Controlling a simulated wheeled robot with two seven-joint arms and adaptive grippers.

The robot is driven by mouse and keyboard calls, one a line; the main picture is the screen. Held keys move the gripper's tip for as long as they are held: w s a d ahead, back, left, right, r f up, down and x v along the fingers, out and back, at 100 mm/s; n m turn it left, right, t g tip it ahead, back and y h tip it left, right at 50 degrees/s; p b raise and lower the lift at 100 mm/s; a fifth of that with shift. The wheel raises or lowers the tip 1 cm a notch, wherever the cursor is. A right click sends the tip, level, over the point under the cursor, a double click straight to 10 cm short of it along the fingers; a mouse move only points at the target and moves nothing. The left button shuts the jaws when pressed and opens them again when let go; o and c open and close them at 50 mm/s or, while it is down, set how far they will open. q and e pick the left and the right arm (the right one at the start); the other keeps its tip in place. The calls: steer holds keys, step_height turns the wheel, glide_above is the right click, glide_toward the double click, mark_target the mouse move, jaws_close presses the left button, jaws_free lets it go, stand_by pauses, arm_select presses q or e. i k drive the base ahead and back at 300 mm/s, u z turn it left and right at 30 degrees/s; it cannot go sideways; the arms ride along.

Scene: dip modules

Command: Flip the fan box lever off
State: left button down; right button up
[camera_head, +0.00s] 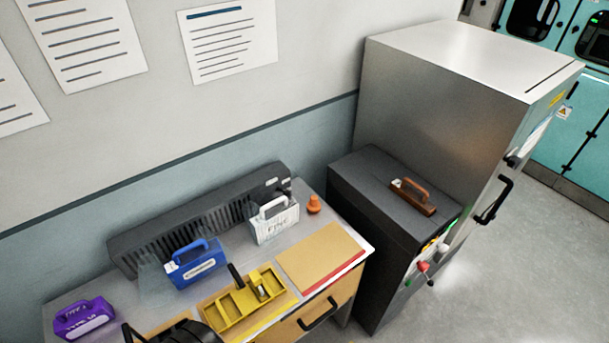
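A long dark grey vented box (200,220), which looks like the fan box, stands along the wall at the back of the table. Small light labels and a dark part show at its right end, but they are too small to tell the lever or its position. A black ribbed part (185,334), possibly of my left gripper, shows at the bottom edge in front of the table. It is cut off, so I cannot tell whether it is open or shut. It is apart from the vented box. My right gripper is not in view.
On the table (215,278) are a purple module (84,319), a blue one (195,264), a white one (274,222), an orange piece (313,205) and a yellow fixture (236,310) with a black handle. A dark cabinet (370,185) with coloured knobs stands right.

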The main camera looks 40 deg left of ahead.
mark_target(287, 192)
steer(key=i, duration=0.25)
steer(key=u, duration=0.85)
